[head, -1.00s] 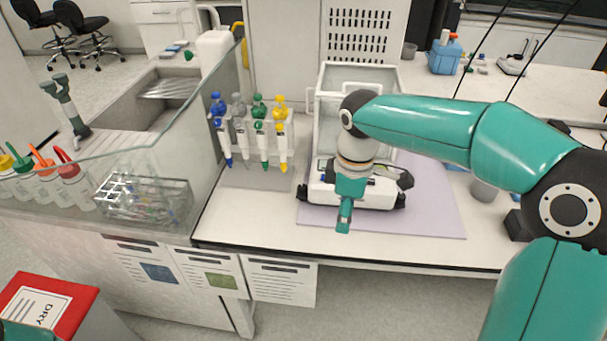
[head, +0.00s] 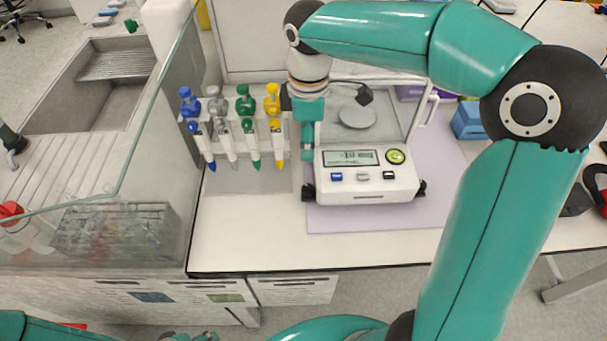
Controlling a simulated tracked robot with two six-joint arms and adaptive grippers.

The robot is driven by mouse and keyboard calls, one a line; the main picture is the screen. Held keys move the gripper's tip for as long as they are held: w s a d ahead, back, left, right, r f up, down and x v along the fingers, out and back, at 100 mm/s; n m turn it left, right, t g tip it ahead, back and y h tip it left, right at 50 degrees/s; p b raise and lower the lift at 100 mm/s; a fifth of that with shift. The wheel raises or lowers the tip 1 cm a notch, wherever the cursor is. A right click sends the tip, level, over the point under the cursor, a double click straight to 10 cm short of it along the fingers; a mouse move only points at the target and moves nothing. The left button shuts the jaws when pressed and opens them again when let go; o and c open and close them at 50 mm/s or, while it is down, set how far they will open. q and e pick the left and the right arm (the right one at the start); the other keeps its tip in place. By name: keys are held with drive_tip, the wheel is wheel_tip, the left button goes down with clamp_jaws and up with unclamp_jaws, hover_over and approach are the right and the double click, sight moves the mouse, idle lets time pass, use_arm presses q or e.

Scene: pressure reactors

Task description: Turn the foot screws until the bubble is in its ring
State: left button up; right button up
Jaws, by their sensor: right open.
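A white balance (head: 368,184) stands on a lilac mat with its display and buttons facing me. A round yellow-green level (head: 396,156) sits at the right of its front panel; the bubble's place in its ring is too small to tell. The black left foot screw (head: 308,192) and right foot screw (head: 421,188) show at the front corners. My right gripper (head: 307,148) points down above and behind the left foot screw, open, with no foot screw visibly held. My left gripper (head: 190,336) barely shows at the bottom edge; its jaws are unclear.
A rack of pipettes (head: 232,125) with coloured tops stands left of the balance. A blue box (head: 467,120) is at its right. A glass screen and a wire rack (head: 115,232) lie further left. The front bench strip (head: 245,235) is clear.

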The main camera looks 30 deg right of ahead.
sight(307, 188)
wheel_tip(307, 188, down, 16)
drive_tip(key=shift+w+d+f+p, duration=0.1)
drive_tip(key=shift+w+f+p, duration=0.1)
drive_tip(key=shift+p, duration=0.15)
drive_tip(key=shift+s, duration=0.1)
